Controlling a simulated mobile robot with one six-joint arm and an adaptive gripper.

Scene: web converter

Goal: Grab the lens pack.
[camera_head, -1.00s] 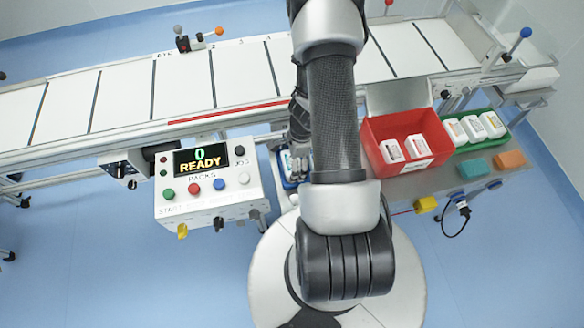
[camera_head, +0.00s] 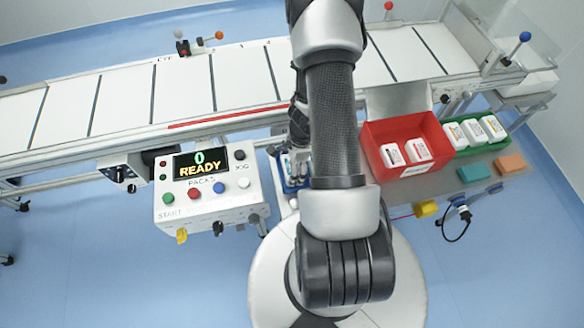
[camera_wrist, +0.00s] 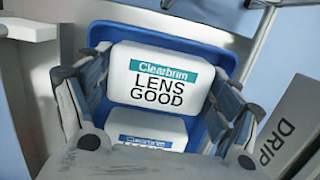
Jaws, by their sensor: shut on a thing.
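The lens pack (camera_wrist: 160,82) is a white pack with a teal "Clearbrim" band and the words "LENS GOOD". It sits in a blue bin (camera_wrist: 160,32) in the wrist view. My gripper (camera_wrist: 158,100) has a finger on each side of this pack and is shut on it. A second white pack (camera_wrist: 153,130) with a blue band lies just below it in the picture, partly hidden by my gripper's body. In the head view my gripper (camera_head: 298,165) is down at the blue bin (camera_head: 282,177), and my arm hides much of both.
A red bin (camera_head: 375,150) with white packs stands right of my arm, beside a green tray (camera_head: 462,151) of packs. A control box (camera_head: 207,188) reading "0 READY" stands left. The conveyor (camera_head: 180,85) runs behind. A panel marked "DRIP" (camera_wrist: 290,130) is close on the right.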

